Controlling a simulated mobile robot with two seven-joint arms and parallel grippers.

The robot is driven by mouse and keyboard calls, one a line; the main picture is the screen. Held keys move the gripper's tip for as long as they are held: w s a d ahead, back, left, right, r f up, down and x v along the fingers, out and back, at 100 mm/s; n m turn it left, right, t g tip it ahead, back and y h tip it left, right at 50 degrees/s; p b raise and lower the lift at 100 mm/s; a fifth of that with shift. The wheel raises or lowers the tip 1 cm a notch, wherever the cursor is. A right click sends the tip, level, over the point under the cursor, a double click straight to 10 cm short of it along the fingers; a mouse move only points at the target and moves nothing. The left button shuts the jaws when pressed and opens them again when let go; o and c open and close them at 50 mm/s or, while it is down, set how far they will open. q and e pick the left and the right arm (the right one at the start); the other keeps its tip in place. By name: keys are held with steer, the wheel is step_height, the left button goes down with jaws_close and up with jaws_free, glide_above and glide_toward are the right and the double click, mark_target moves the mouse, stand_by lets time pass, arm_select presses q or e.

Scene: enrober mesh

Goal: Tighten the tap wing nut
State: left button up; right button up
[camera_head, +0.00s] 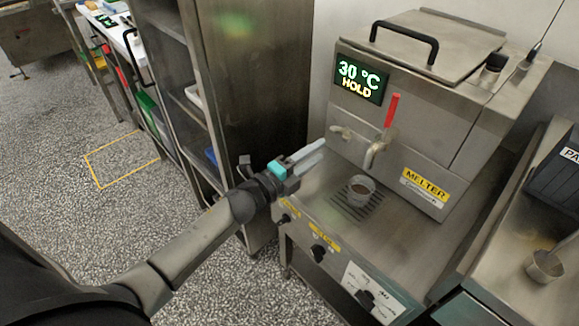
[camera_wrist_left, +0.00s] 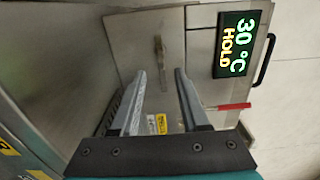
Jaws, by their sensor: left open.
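The melter (camera_head: 430,130) is a steel machine with a "30 °C HOLD" display. A small wing-shaped metal fitting, which looks like the tap wing nut (camera_head: 341,133), is on its front face, left of the tap (camera_head: 372,153) with a red handle (camera_head: 391,110). My left gripper (camera_head: 319,150) is open and empty, pointing at the front face, just left of and below the wing nut. In the left wrist view the fitting (camera_wrist_left: 160,52) appears beyond and between the open fingertips (camera_wrist_left: 160,75), apart from them. My right gripper is out of view.
A ladle (camera_head: 546,266) and a dark bin (camera_head: 556,175) are at the right.

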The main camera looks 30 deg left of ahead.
arm_select(q)
steer(key=p+v, duration=0.1)
steer(key=v, duration=0.7)
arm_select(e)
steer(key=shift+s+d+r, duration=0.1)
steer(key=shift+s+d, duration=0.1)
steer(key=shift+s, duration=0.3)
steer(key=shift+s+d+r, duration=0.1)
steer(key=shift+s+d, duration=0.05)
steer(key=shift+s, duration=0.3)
arm_select(q)
steer(key=shift+r+n, duration=0.1)
steer(key=shift+n, duration=0.2)
